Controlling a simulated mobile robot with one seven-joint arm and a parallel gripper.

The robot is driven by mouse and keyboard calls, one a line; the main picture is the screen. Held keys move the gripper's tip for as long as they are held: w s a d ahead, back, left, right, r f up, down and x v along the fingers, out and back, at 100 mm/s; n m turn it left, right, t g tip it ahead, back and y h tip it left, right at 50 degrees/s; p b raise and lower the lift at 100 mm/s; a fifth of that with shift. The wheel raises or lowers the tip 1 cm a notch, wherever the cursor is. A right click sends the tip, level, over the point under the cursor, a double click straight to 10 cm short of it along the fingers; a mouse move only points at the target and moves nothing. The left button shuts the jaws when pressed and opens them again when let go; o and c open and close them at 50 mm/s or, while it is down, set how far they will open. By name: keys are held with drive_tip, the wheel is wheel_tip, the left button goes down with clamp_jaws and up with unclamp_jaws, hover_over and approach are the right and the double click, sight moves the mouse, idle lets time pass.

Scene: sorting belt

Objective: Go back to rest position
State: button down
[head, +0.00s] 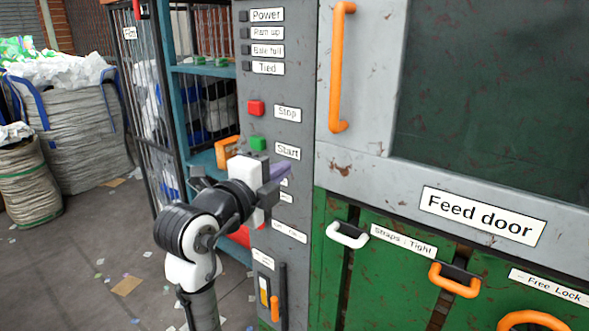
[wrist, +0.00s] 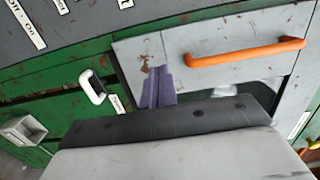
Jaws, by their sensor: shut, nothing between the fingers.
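My gripper (head: 277,175) is in front of the grey control panel, below the Start label, in the head view. Its purple fingers are closed together with nothing between them. In the wrist view the shut fingers (wrist: 157,86) show in front of the grey and green machine front. My arm comes up from the bottom of the head view and hides part of the lower panel and its labels.
The panel has a red Stop button (head: 256,108) and a green Start button (head: 258,143). The feed door (head: 365,165) with its orange handle (head: 339,70) is at right. Strap handles (head: 347,235) are below. Filled sacks (head: 75,130) stand at left; littered open floor lies before them.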

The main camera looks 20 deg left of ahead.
drive_tip(key=shift+s+a, duration=0.1)
drive_tip(key=shift+s, duration=0.15)
